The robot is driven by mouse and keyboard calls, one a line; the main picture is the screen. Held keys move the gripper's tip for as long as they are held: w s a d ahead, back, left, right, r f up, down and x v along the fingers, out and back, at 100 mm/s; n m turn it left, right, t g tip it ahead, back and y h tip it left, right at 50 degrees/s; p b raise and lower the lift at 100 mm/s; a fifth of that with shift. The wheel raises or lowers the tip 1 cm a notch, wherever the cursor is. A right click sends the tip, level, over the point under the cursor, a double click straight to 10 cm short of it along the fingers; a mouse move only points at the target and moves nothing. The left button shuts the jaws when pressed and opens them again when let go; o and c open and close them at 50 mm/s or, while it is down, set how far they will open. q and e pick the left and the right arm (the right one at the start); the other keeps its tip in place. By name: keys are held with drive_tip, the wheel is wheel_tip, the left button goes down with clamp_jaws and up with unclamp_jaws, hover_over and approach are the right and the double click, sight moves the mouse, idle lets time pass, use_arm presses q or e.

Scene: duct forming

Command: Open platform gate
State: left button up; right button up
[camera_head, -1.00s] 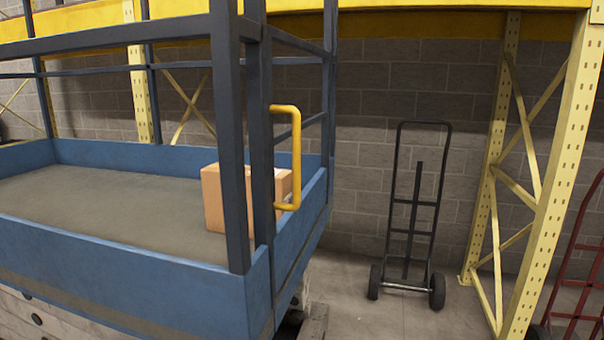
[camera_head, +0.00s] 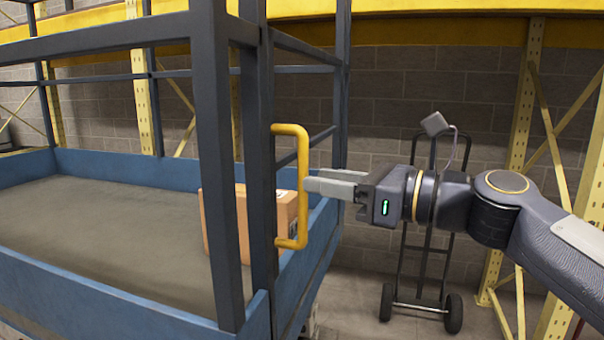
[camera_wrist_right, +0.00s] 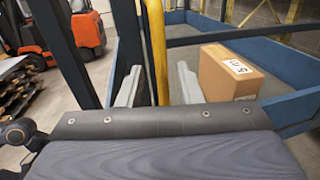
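The blue platform (camera_head: 110,267) has dark upright posts and rails around a grey deck. The yellow gate handle (camera_head: 302,190) stands upright on the gate side at the platform's right end. My right gripper (camera_head: 320,183) reaches in from the right at the handle's height. In the right wrist view, its two grey fingers (camera_wrist_right: 159,70) are spread apart, one on each side of the yellow handle (camera_wrist_right: 157,45). The handle is between them with gaps visible, so the gripper is not shut on it. The gate looks closed. My left gripper is in neither view.
A cardboard box (camera_head: 219,222) sits on the deck close behind the gate. A black hand truck (camera_head: 428,270) stands by the wall behind my right arm. Yellow racking (camera_head: 520,110) is at the right. The wrist view shows orange forklifts (camera_wrist_right: 40,35) at the left.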

drive_tip(key=shift+p+x, duration=0.3)
drive_tip(key=shift+x, duration=2)
drive_tip(key=shift+c, duration=0.4)
clamp_jaws()
